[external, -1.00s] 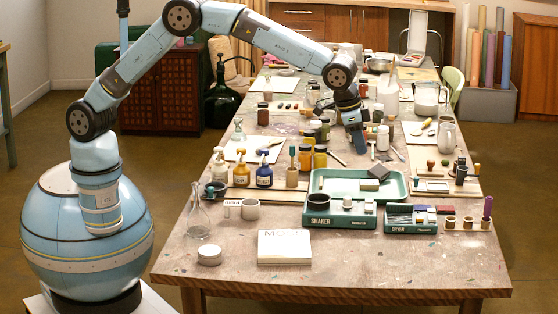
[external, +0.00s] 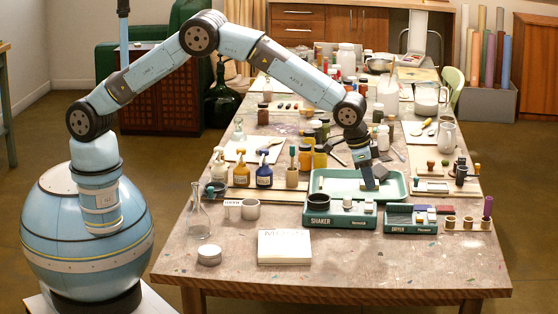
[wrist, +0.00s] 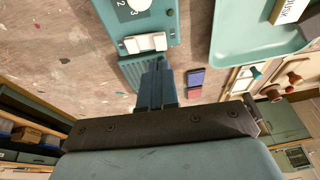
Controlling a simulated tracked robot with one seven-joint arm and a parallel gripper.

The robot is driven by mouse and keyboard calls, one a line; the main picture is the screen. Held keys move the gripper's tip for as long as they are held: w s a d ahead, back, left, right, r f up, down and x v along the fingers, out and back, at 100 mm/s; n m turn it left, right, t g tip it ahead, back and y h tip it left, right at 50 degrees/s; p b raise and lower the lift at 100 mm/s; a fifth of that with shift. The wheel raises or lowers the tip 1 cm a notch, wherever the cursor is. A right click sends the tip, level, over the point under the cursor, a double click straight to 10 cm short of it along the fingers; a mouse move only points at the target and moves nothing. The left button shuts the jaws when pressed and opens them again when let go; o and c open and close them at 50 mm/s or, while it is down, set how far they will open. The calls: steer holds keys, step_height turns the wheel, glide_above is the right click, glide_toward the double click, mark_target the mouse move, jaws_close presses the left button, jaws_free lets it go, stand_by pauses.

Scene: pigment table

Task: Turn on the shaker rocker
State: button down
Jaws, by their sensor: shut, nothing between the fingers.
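The green shaker (external: 340,221) stands near the front of the table, with its name on the front face. Its top carries a dark round ring at the left and white controls at the right. In the wrist view, the shaker (wrist: 165,22) is at the top, with a numbered white dial (wrist: 137,5) and a white two-part rocker (wrist: 146,42) at its near end. My gripper (external: 370,187) points down behind the shaker's right end, in front of the tray area. In the wrist view, my gripper (wrist: 158,66) is shut and empty, just below the rocker in the picture, apparently apart from it.
The green dryer (external: 410,224) sits right of the shaker; its ribbed top (wrist: 135,72) is beside my fingers. A blue block (wrist: 195,77) and red block (wrist: 195,92) lie nearby. A green tray (external: 330,177) is behind the shaker. The front right tabletop is clear.

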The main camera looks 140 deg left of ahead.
mark_target(371, 204)
steer(key=shift+s+a+f, duration=0.1)
steer(key=shift+f, duration=0.7)
steer(key=shift+s+a+f, duration=0.1)
steer(key=shift+f, duration=0.65)
steer(key=shift+s+a+f+t+h, duration=0.1)
steer(key=shift+s+f+t+h, duration=0.1)
steer(key=shift+f+t+h, duration=0.15)
steer(key=shift+w, duration=0.1)
steer(key=shift+w+d+r, duration=0.2)
steer(key=shift+w+d, duration=0.25)
steer(key=shift+d, duration=0.1)
steer(key=shift+r, duration=0.1)
steer(key=a+v, duration=0.2)
steer(key=v, duration=1.1)
steer(key=shift+s+r, duration=0.3)
steer(key=shift+s, duration=0.15)
